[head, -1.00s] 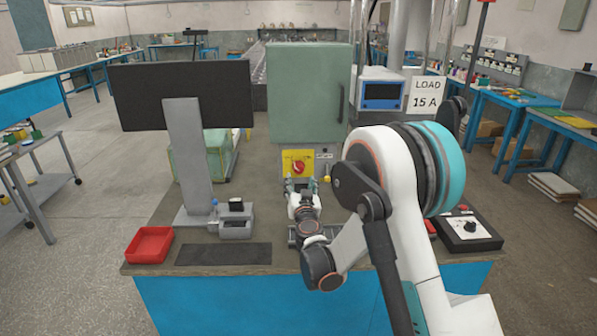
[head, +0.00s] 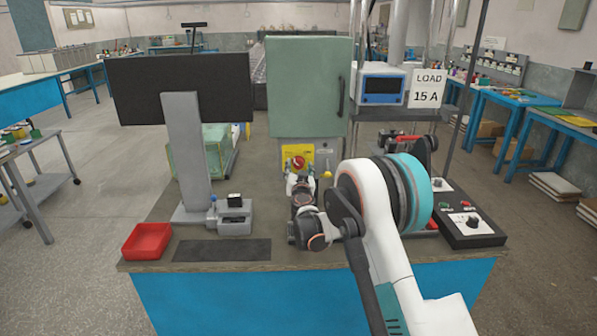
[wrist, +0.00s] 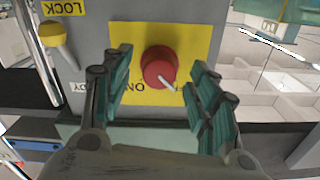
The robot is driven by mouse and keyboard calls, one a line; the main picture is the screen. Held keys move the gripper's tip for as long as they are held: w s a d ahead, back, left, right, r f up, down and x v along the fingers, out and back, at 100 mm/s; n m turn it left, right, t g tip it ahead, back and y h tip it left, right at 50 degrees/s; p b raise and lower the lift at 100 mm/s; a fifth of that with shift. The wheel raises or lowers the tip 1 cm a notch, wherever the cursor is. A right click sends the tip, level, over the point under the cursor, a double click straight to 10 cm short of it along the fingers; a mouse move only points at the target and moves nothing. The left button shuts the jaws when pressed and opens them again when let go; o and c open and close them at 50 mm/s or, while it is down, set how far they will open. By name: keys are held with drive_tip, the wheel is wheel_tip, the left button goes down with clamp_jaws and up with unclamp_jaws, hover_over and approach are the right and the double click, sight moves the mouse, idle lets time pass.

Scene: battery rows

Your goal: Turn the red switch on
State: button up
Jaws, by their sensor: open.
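The red switch (wrist: 159,67) is a round red knob with a pale pointer line on a yellow plate (wrist: 190,36). In the wrist view the line points down and to the right, near the letters "ON". In the head view the red switch (head: 298,163) shows below the green cabinet, just beyond my gripper. My gripper (wrist: 160,90) is open, with one teal-padded finger on each side of the knob. I cannot tell whether the pads touch it. My wrist hides part of the yellow plate in the head view.
A yellow-knobbed lever (wrist: 54,38) stands beside the plate, near a "LOCK" label. The green cabinet (head: 308,90) rises above. A monitor (head: 180,90) and red tray (head: 147,241) stand left on the bench. A control box (head: 462,228) sits at the right.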

drive_tip(key=shift+w, duration=0.9)
drive_tip(key=c, duration=1.1)
drive_tip(key=shift+o, duration=0.2)
